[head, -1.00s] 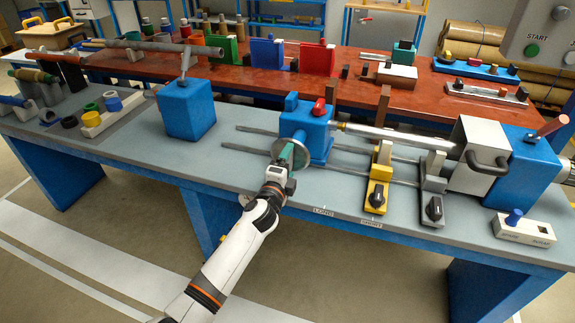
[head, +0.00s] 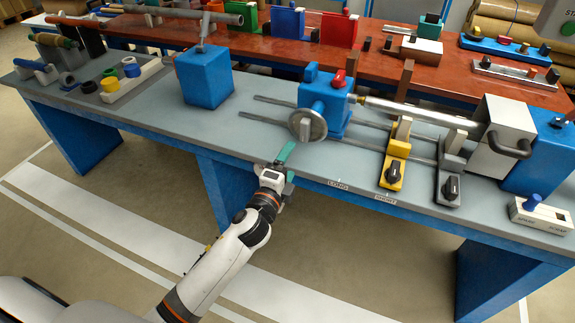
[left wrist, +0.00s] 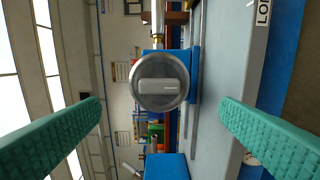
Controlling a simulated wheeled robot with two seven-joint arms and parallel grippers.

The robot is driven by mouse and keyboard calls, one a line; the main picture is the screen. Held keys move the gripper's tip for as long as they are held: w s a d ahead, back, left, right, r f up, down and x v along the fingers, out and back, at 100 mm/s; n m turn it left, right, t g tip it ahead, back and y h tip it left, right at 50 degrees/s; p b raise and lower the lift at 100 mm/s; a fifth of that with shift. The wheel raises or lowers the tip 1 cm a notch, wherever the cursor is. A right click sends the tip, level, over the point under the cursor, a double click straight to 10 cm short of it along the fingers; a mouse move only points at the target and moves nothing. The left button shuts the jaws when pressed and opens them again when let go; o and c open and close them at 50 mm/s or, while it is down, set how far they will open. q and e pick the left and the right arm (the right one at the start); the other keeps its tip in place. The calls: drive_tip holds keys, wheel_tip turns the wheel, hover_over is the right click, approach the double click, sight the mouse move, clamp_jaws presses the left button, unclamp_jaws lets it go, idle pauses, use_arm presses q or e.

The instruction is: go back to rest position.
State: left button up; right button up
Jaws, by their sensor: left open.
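My left gripper (head: 281,158) is at the front edge of the grey bench top, below and to the left of the blue winder headstock (head: 325,106). In the left wrist view its two green fingers (left wrist: 160,127) are spread wide with nothing between them. The round grey handwheel (head: 308,124) on the headstock is in front of the fingers and apart from them. In the left wrist view the handwheel (left wrist: 158,81) shows face on, with a bar across its middle. My right gripper is not in view.
A blue block stand (head: 205,78) is left of the headstock. A yellow clamp (head: 394,165) and a grey clamp (head: 449,180) sit on the rails to the right. A switch box (head: 541,214) is at the right front edge. Floor in front of the bench is clear.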

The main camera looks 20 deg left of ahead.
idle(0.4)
use_arm(q)
drive_tip(key=s+a+f+n+g, duration=0.1)
drive_tip(key=s+f+n+g, duration=0.3)
drive_tip(key=f, duration=0.8)
drive_tip(key=s+a+f+n+g, duration=0.1)
drive_tip(key=s+f+g, duration=0.1)
drive_tip(key=s+f, duration=0.75)
drive_tip(key=s+a+f+n+g, duration=0.1)
drive_tip(key=s+f+n+g, duration=0.2)
drive_tip(key=f, duration=1.1)
drive_tip(key=s+f+n+g, duration=0.2)
drive_tip(key=s+f, duration=0.3)
drive_tip(key=s, duration=0.5)
drive_tip(key=s+f+n+g+p, duration=0.1)
drive_tip(key=s+f+n+g, duration=0.2)
drive_tip(key=s, duration=0.8)
drive_tip(key=s+f+n+g, duration=0.3)
drive_tip(key=s+f, duration=0.5)
drive_tip(key=s, duration=0.3)
drive_tip(key=shift+s+a+y, duration=0.2)
drive_tip(key=shift+a+y, duration=0.1)
drive_tip(key=shift+a, duration=0.15)
